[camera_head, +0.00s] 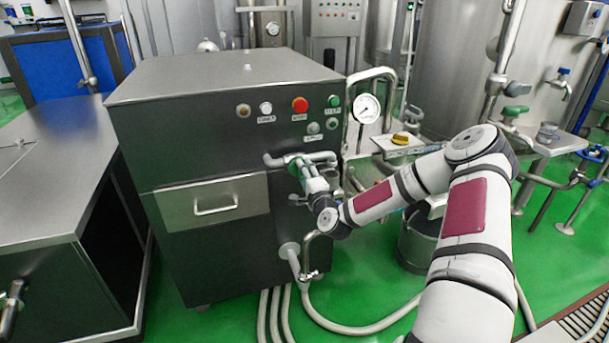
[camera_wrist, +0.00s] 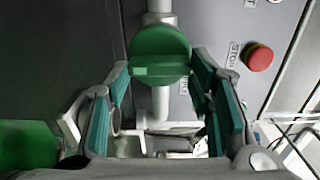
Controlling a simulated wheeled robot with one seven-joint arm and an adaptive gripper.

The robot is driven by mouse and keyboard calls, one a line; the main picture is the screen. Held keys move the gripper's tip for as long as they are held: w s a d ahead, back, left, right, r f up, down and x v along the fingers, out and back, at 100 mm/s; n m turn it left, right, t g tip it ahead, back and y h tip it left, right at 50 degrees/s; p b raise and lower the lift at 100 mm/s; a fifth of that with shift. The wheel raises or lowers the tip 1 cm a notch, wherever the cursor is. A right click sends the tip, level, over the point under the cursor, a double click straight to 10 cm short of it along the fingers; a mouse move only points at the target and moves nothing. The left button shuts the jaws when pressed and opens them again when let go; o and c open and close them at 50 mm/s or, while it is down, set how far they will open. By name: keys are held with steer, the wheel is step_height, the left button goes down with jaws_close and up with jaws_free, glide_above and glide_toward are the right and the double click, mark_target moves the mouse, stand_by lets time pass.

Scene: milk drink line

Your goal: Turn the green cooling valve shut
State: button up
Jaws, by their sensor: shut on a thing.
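The green cooling valve (camera_wrist: 160,52) is a round green knob on a light metal pipe. In the wrist view it sits between the fingertips of my gripper (camera_wrist: 160,72), which is shut on it. A raised bar shows on the knob's face. In the head view my gripper (camera_head: 307,180) reaches the pipe on the front of the dark steel cabinet (camera_head: 160,150). There the valve (camera_head: 294,166) is mostly hidden by my gripper; only a little green shows.
A red button (camera_head: 300,105) and other buttons are above the pipe. A pressure gauge (camera_head: 367,108) stands to the right. A drawer with a handle (camera_head: 214,208) is to the left. Hoses (camera_head: 355,325) lie on the green floor below.

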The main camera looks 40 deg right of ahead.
steer(key=o, duration=1.2)
steer(key=shift+c, duration=0.2)
steer(key=v, duration=1.2)
